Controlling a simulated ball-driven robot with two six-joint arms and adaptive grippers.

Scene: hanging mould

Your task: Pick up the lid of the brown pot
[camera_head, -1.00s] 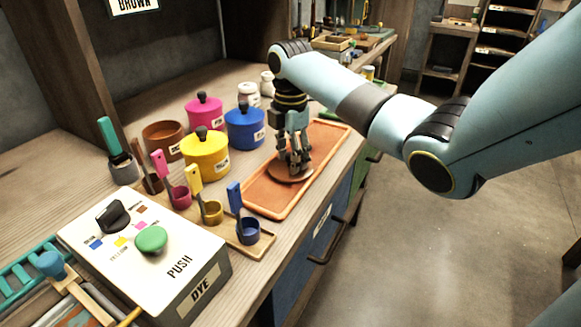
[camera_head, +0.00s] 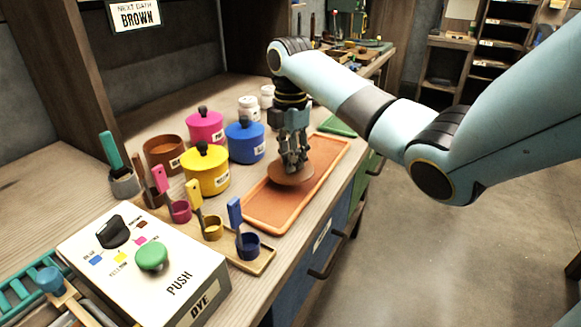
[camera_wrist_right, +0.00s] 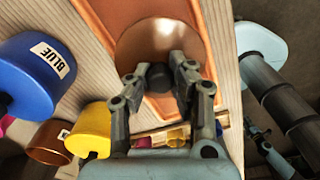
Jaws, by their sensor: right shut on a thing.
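The brown pot (camera_head: 160,152) stands uncovered at the back left of the pot group; it also shows in the right wrist view (camera_wrist_right: 48,140). Its brown lid (camera_head: 291,174) is at the orange tray (camera_head: 262,213), under my right gripper (camera_head: 293,158). In the right wrist view, the fingers of the right gripper (camera_wrist_right: 160,76) are shut on the dark knob of the lid (camera_wrist_right: 150,42). Whether the lid touches the tray or hangs just over it is hard to tell. My left gripper is out of view.
Lidded pink (camera_head: 205,127), blue (camera_head: 246,142) and yellow (camera_head: 206,172) pots stand left of the tray. Small cups with coloured handles stand on a wooden board (camera_head: 262,262) in front. A white dye box (camera_head: 188,285) with a green button is at the near left. The tray's near half is bare.

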